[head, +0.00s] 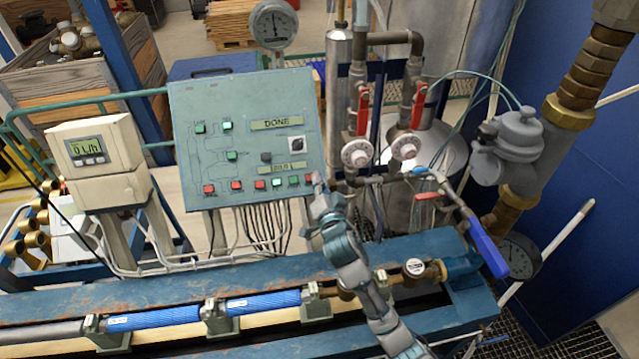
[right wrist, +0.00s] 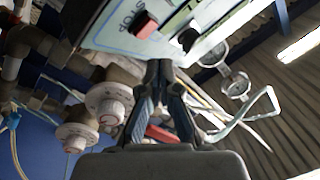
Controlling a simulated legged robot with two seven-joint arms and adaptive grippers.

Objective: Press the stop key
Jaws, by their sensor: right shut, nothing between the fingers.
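The stop key (right wrist: 145,25) is a small red key on the pale control panel, with the label STOP beside it in the right wrist view. The control panel (head: 240,110) shows a DONE display (head: 283,123) and a bottom row of red and green keys. My right gripper (head: 318,182) is at that corner, its fingers shut and empty. In the right wrist view the fingertips (right wrist: 159,63) overlap the panel's edge, apart from the key in the picture. My left gripper is out of view.
A blue bench (head: 130,310) with blue pipe sections runs below the panel. Red-handled valves (head: 362,110) and a blue lever (head: 484,245) stand to the right. A flow meter box (head: 95,150) stands left of the panel. Cables hang below the panel.

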